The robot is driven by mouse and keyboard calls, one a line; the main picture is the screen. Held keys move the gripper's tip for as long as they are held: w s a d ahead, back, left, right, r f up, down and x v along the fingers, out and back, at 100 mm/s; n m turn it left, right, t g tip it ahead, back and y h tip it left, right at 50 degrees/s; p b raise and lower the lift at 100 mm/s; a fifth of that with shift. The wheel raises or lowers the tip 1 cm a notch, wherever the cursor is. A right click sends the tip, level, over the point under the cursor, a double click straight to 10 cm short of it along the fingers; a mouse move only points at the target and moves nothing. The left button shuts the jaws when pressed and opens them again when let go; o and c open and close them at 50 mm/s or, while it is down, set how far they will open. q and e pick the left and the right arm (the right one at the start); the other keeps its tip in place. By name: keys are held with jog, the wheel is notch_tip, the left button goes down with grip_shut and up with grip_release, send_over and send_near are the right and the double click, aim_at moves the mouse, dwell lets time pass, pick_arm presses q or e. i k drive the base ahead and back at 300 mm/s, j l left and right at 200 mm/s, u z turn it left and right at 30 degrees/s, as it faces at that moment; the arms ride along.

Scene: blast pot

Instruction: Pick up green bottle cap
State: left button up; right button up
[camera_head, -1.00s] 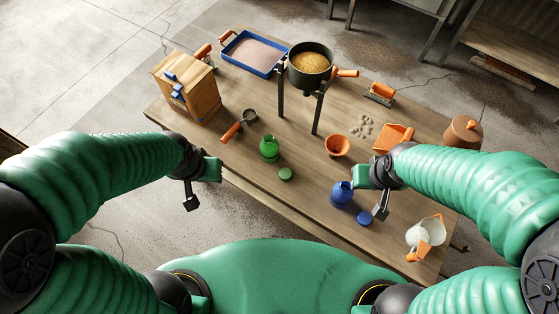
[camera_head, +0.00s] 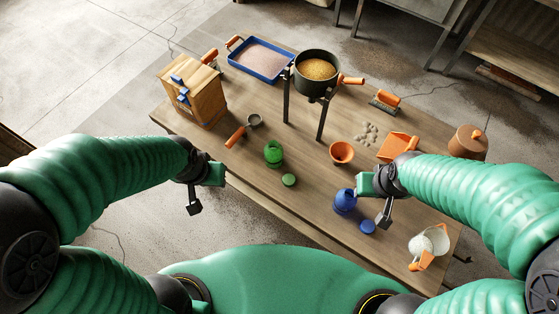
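The green bottle cap (camera_head: 289,180) lies flat on the wooden table (camera_head: 300,206), just in front of and to the right of the green bottle (camera_head: 273,153), apart from it. My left gripper (camera_head: 205,193) is at the left, short of the table's front edge and left of the cap, with its two fingers apart and nothing between them. My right gripper (camera_head: 374,202) is over the right part of the table, beside the blue bottle (camera_head: 344,201) and blue cap (camera_head: 367,227). Its fingers are apart and look empty.
An orange bowl (camera_head: 342,152) and grey pebbles (camera_head: 369,133) lie right of the green bottle. A pot of grain (camera_head: 317,69) stands on legs behind. A white jug (camera_head: 428,243) is at right.

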aim_at(289, 180)
jog(key=i+j+z, duration=0.15)
jog(key=j, duration=0.3)
jog(key=i+j+z, duration=0.15)
jog(key=j, duration=0.3)
jog(key=j+z, duration=0.1)
jog(key=j, duration=0.35)
jog(key=i+j+z, duration=0.15)
jog(key=j, duration=0.35)
